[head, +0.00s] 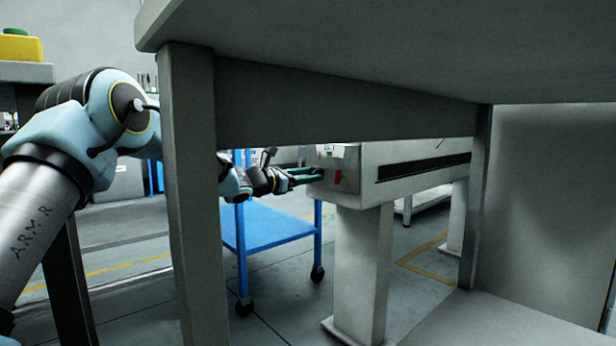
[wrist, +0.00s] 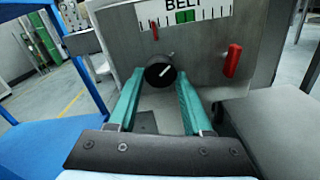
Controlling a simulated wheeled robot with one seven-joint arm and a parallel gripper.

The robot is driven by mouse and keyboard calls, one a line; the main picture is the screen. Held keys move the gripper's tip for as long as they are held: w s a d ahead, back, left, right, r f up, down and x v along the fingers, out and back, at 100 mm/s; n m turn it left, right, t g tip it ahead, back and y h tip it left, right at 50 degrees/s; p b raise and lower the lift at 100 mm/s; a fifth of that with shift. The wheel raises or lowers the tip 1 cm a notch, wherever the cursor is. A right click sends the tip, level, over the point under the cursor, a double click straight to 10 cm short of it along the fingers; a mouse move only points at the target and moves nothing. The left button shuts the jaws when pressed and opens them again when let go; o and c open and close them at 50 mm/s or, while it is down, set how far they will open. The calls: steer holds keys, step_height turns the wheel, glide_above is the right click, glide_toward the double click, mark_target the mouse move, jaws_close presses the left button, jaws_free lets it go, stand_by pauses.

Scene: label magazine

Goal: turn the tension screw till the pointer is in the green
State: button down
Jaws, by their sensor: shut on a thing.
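The tension screw (wrist: 160,75) is a round black knob with a white line slanting up to the right, on the grey machine face under the "BELT" scale. My gripper (wrist: 160,78) has one teal finger on each side of the knob and is shut on it. The red pointer (wrist: 154,30) stands left of the green band (wrist: 187,16) on the white scale (wrist: 211,12), outside the green. In the head view, my gripper (head: 310,175) reaches the end face of the machine (head: 352,160); the knob and scale are too small to make out there.
A red handle (wrist: 232,60) sticks out right of the knob; it also shows in the head view (head: 338,177). A blue cart (head: 262,228) stands below and left of the machine. A grey table (head: 350,90) with legs hides part of my arm.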

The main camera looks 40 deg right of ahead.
steer(key=shift+f+b, duration=0.1)
steer(key=shift+b, duration=0.35)
steer(key=m+b, duration=0.5)
steer(key=m, duration=0.2)
steer(key=m+b, duration=0.6)
steer(key=shift+w+r+m, duration=0.2)
steer(key=shift+m, duration=0.2)
steer(key=m, duration=0.7)
steer(key=shift+r, duration=0.1)
steer(key=shift+s+m, duration=0.1)
steer(key=shift+m, duration=1.9)
